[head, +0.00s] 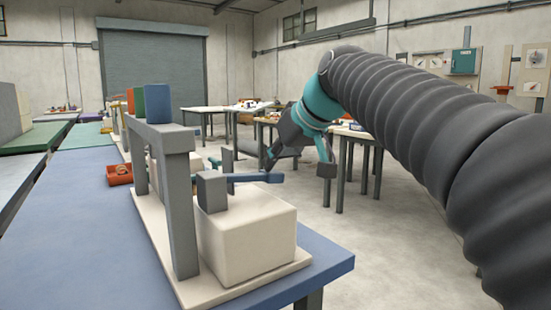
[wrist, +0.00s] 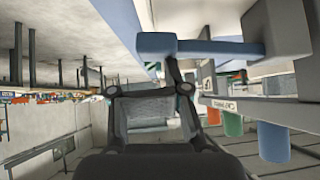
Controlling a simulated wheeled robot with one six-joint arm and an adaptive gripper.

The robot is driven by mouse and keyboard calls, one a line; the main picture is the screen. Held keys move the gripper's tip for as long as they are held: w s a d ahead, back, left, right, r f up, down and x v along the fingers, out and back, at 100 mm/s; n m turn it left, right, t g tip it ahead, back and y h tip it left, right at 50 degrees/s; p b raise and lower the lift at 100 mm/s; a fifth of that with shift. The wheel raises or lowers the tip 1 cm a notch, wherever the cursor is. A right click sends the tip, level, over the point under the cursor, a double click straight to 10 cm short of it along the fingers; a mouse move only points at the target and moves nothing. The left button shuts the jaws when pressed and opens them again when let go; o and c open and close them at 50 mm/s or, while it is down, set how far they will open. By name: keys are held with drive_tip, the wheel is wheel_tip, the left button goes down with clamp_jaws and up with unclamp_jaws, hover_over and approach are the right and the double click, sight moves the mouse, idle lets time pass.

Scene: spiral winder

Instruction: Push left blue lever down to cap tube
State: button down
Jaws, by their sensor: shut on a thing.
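The blue lever (head: 248,177) runs out to the right from a grey block on the near side of the winder (head: 180,200), roughly level. In the wrist view the lever (wrist: 220,48) crosses the upper right and ends in a thicker blue end piece. My gripper (head: 272,168) is at the lever's free end, and its fingers are shut on that end. The wrist view also shows my gripper (wrist: 150,62) reaching up to the end piece, which hides part of a finger. I cannot make out the tube or its cap.
The winder's grey frame carries blue (head: 158,103), green and orange blocks on top. Its pale block (head: 250,240) lies below the lever. A red bin (head: 119,173) stands behind on the blue table (head: 85,230). Other tables (head: 205,110) stand farther back, with open floor between.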

drive_tip(key=w+r+p+v, duration=0.1)
drive_tip(key=w+r+v, duration=0.1)
drive_tip(key=v, duration=1)
drive_tip(key=shift+s+a+r, duration=0.15)
drive_tip(key=shift+s+r, duration=0.05)
drive_tip(key=shift+r, duration=0.1)
drive_tip(key=d+f+m+h, duration=0.2)
drive_tip(key=d+f+m, duration=0.1)
drive_tip(key=f, duration=0.6)
drive_tip(key=d+f+m+h, duration=0.1)
drive_tip(key=d+f+m, duration=0.15)
drive_tip(key=f, duration=0.75)
drive_tip(key=s+d+f+h, duration=0.1)
drive_tip(key=s+d+f, duration=0.2)
drive_tip(key=s+f, duration=0.4)
drive_tip(key=s+d+f+m+h, duration=0.1)
drive_tip(key=s+d+f, duration=0.1)
drive_tip(key=s+f, duration=0.4)
drive_tip(key=s+d+f+m+g+h, duration=0.1)
drive_tip(key=s+d+f, duration=0.2)
drive_tip(key=s+f, duration=0.4)
drive_tip(key=shift+s+d+f, duration=0.3)
drive_tip(key=shift+d+f, duration=0.1)
